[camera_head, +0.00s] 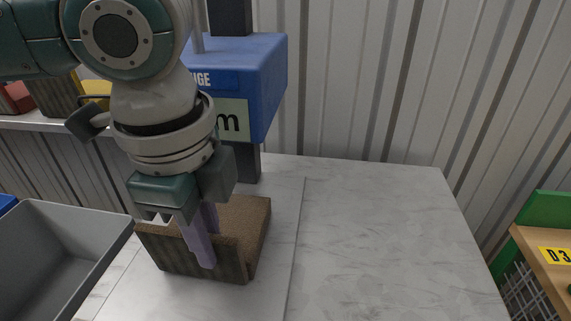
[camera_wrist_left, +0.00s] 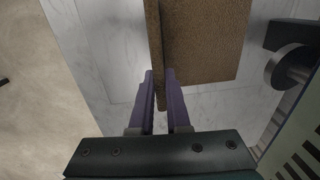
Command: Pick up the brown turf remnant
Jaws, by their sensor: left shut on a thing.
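The brown turf remnant (camera_head: 246,216) is on the white marbled table, below the blue gauge. It has a flat brown textured part and an upright part with a dark, streaked outer face. My left gripper (camera_head: 206,245) points down at it, with purple fingers on both sides of the upright part. The left wrist view shows the remnant's brown surface (camera_wrist_left: 206,40) and the left gripper (camera_wrist_left: 160,82) shut across its thin edge. The remnant appears to rest on the table; I cannot tell if there is a gap beneath. My right gripper is not in view.
A blue gauge housing (camera_head: 265,85) stands behind the remnant. A grey bin (camera_head: 108,252) is close on the left. A green rack (camera_head: 545,208) with a yellow label stands at the far right. The table's right half (camera_head: 385,240) is clear. A corrugated wall closes the back.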

